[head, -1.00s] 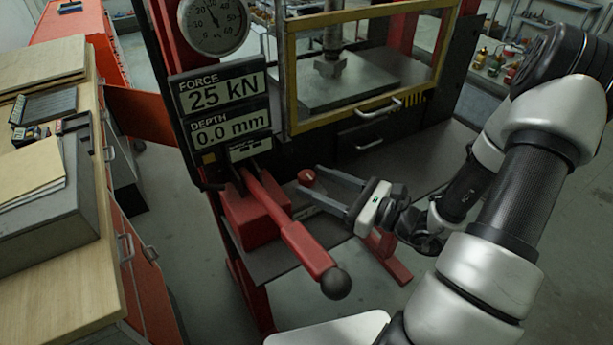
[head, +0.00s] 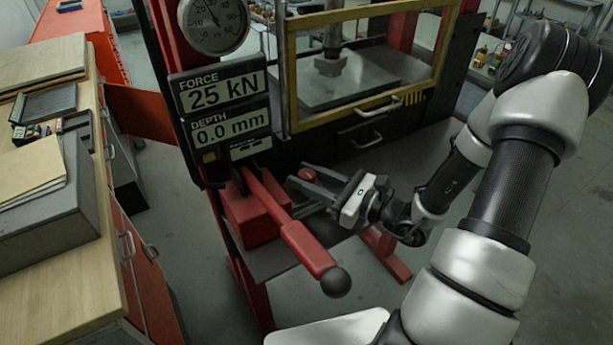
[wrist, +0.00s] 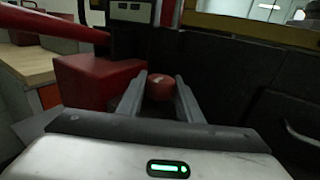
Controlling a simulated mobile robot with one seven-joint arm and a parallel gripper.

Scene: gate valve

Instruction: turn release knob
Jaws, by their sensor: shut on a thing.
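The release knob (head: 307,173) is a small round red knob low on the front of the press, just right of the red pump block (head: 250,215). It also shows in the wrist view as a red knob (wrist: 160,87) between the two finger ends. My gripper (head: 305,181) reaches in from the right with its fingers around the knob, shut on it. The near finger partly covers the knob in the head view. The panel (head: 222,108) above reads force 25 kN and depth 0.0 mm.
A red pump lever (head: 305,250) with a black ball end slants out left of my gripper. A yellow-framed guard window (head: 290,75) with a handle is above. A wooden workbench (head: 85,290) stands at the left.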

